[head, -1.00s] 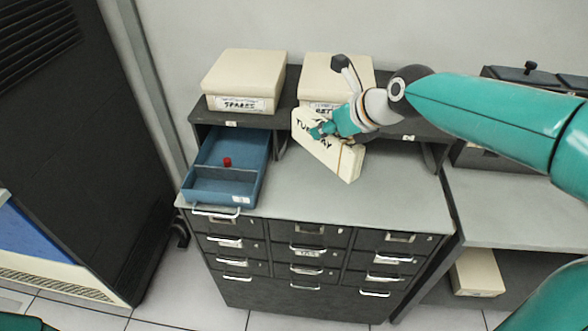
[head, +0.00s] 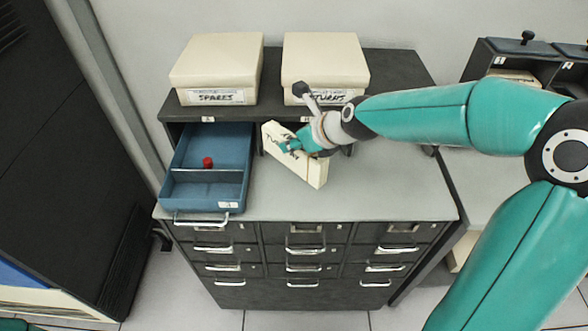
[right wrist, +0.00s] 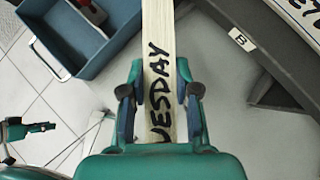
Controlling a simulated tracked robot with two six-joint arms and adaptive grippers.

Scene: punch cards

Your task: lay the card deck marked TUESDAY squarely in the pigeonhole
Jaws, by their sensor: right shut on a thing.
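The TUESDAY deck (head: 312,170) is a cream block of cards with black hand lettering. My right gripper (head: 291,146) is shut on it, holding it tilted in front of the dark shelf unit. In the right wrist view the deck (right wrist: 160,60) stands edge-up between both fingers (right wrist: 160,98), lettering along its edge. The shelf unit has low openings under its top; the label B (right wrist: 241,40) marks one. The deck and my right arm hide much of that opening. What seems to be my left gripper (right wrist: 28,130) shows small at the left of the wrist view; its jaws are unclear.
A blue drawer tray (head: 205,195) with a red item (head: 207,162) sticks out left of the deck. Boxes marked SPARES (head: 217,70) and, partly hidden, one ending in URNS (head: 325,60) stand on top. The grey counter (head: 390,190) is clear at the right.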

